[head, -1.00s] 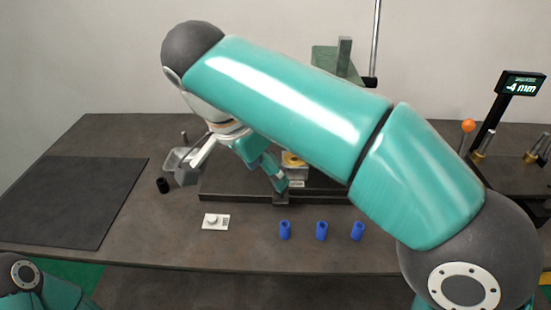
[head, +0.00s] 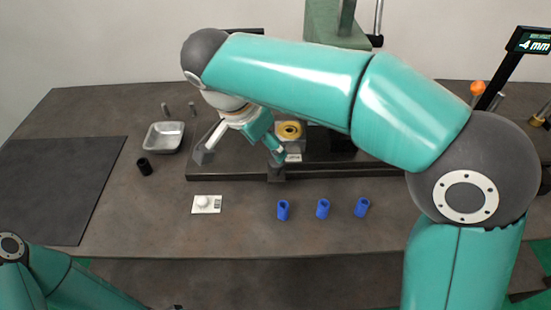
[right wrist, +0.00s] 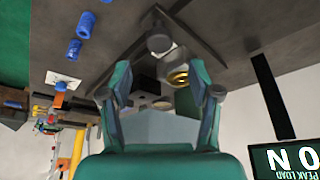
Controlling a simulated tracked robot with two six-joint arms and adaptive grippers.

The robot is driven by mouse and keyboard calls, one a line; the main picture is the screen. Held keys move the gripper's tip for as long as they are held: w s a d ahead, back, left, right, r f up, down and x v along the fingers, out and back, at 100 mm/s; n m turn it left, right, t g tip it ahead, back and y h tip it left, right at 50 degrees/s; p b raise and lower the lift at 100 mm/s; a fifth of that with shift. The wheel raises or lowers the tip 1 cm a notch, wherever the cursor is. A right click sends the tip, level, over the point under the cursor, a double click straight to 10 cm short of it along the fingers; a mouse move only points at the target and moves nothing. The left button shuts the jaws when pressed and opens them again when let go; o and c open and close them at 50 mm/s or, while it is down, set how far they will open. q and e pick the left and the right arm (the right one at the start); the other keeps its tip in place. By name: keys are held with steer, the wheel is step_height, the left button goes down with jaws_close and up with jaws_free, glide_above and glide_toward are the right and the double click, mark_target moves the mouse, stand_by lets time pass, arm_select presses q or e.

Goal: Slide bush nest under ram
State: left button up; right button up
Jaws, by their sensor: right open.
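The bush nest (head: 290,145) is a block with a yellow ring on top, on the dark slide rail (head: 225,170). The ring also shows in the right wrist view (right wrist: 177,77), between the fingers near the right one. A dark grey post (head: 277,171) stands at the front of the rail by the nest; a round grey knob (right wrist: 160,43) shows in the right wrist view. My right gripper (head: 240,152) is open and empty left of the nest, one finger in front of the nest's left side. Contact cannot be told. The ram is hidden behind my right arm. My left gripper is out of view.
The green press column (head: 322,24) rises behind my arm.

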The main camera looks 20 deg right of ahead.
mark_target(275, 162)
steer(key=x, duration=0.7)
steer(key=shift+s, duration=0.1)
jaws_close()
